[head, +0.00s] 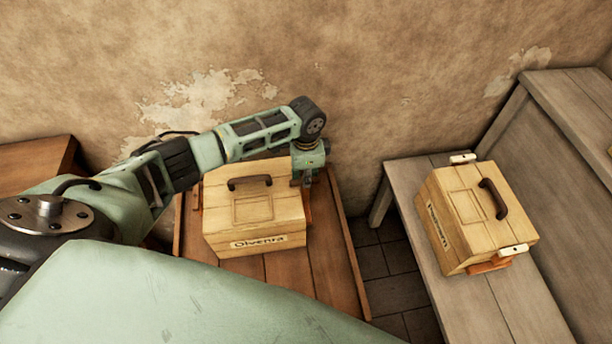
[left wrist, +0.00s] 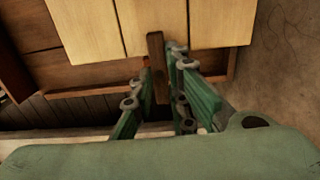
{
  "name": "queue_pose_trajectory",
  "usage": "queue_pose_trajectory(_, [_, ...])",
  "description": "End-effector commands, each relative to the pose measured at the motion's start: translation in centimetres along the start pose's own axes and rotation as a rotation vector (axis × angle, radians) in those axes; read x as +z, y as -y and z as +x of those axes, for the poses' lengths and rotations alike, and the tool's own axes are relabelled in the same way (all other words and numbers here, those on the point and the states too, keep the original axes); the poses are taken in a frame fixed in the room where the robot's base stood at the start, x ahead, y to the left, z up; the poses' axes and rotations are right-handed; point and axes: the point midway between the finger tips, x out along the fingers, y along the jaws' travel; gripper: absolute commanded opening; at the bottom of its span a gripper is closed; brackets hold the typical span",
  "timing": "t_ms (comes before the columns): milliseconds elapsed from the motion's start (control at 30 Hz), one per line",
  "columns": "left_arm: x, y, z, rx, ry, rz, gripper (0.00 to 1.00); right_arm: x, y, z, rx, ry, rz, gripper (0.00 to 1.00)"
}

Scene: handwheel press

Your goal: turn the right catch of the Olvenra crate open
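The Olvenra crate (head: 225,218) is a light wooden box with a dark handle on its lid and a name label on its front. It stands on a brown wooden table. My left gripper (head: 307,182) points down at the crate's right side. In the left wrist view, the right catch (left wrist: 155,52), a narrow dark brown bar at the crate's edge, lies between the fingers of my left gripper (left wrist: 158,78). The fingers appear closed on it from both sides. The catch is mostly hidden by the gripper in the head view. My right gripper is not in view.
A second crate (head: 437,238) with a different label, a dark handle and pale catches stands on a grey bench (head: 408,187) to the right. A gap with floor tiles separates bench and table (head: 338,262). The plaster wall is close behind my left arm.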

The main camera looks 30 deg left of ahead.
Motion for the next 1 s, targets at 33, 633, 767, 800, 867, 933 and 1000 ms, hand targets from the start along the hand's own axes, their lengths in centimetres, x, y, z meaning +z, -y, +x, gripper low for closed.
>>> queue_pose_trajectory(33, [0.0, 0.0, 0.0, 0.000, 0.000, 0.000, 0.04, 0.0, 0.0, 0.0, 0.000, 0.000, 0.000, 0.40])
queue_pose_trajectory(633, [0.0, 0.0, -0.1, 0.000, 0.000, 0.088, 0.00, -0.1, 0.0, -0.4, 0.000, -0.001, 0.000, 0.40])
queue_pose_trajectory(767, [0.0, 0.0, -0.2, 0.000, 0.000, 0.175, 0.00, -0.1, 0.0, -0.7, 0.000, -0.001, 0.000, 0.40])
queue_pose_trajectory(800, [0.0, 0.0, -0.2, 0.000, 0.000, 0.208, 0.00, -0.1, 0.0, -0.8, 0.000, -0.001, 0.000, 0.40])
queue_pose_trajectory(867, [0.0, -0.1, -0.2, 0.000, 0.000, 0.260, 0.00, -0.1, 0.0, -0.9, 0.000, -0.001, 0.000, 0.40])
queue_pose_trajectory(933, [0.0, -0.1, -0.2, 0.000, 0.000, 0.325, 0.00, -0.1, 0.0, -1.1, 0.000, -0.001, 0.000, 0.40])
queue_pose_trajectory(1000, [0.0, -0.1, -0.2, 0.000, 0.000, 0.393, 0.00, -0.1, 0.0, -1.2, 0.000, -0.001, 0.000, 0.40])
